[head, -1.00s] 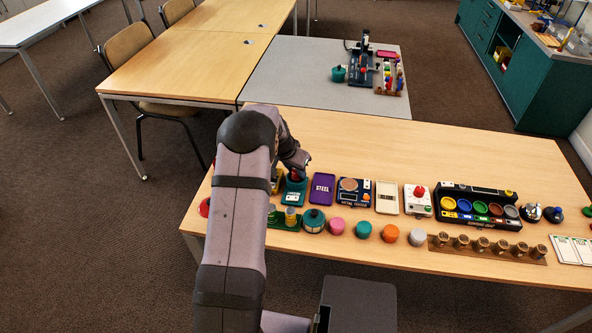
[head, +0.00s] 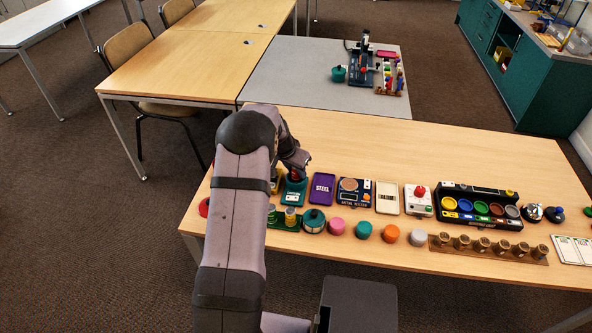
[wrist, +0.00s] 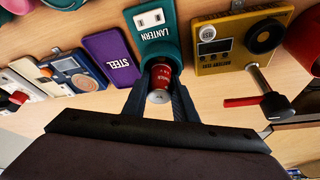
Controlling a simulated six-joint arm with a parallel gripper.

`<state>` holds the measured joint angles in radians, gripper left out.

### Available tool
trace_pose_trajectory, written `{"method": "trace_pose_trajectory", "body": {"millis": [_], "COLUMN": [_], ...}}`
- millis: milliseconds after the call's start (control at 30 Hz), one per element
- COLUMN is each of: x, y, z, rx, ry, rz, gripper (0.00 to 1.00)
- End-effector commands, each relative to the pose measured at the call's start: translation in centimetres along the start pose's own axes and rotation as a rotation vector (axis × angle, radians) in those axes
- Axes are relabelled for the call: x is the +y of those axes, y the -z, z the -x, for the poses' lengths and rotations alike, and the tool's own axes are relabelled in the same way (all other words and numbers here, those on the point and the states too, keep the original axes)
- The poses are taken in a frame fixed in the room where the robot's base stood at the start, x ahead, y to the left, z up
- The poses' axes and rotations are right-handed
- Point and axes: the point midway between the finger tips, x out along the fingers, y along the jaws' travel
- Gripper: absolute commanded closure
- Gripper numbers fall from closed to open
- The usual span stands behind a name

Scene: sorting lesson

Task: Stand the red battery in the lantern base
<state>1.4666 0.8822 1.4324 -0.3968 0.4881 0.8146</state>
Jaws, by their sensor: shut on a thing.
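The red battery (wrist: 160,78) is between my gripper's fingers in the wrist view, at the near end of the lantern base. My gripper (wrist: 160,90) is shut on it. The teal lantern base (wrist: 153,30) carries a white panel and the word LANTERN. The battery's far end is at the base's round teal holder, whose rim partly hides it; I cannot tell how deep it sits. In the head view the red battery (head: 295,174) shows as a small red patch under my gripper (head: 296,170), above the lantern base (head: 293,193).
A purple STEEL plate (wrist: 110,58) lies left of the base in the wrist view. A yellow battery tester (wrist: 222,62) with a red-tipped lever (wrist: 242,102) stands close on the right. In the head view, several coloured lids and a green tray (head: 283,223) stand in front. The table's back is clear.

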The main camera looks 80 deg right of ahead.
Motion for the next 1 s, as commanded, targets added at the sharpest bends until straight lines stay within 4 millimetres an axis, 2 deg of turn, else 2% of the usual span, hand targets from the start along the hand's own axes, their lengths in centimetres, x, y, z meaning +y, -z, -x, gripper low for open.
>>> {"method": "trace_pose_trajectory", "body": {"millis": [33,1000], "x": [0.37,0.4], "y": [-1.63,-1.43], "z": [-1.3,-0.51], "rx": [-0.029,-0.031], "ry": [-0.01,-0.012], "rz": [-0.001,-0.001], "gripper": [1.0,1.0]}}
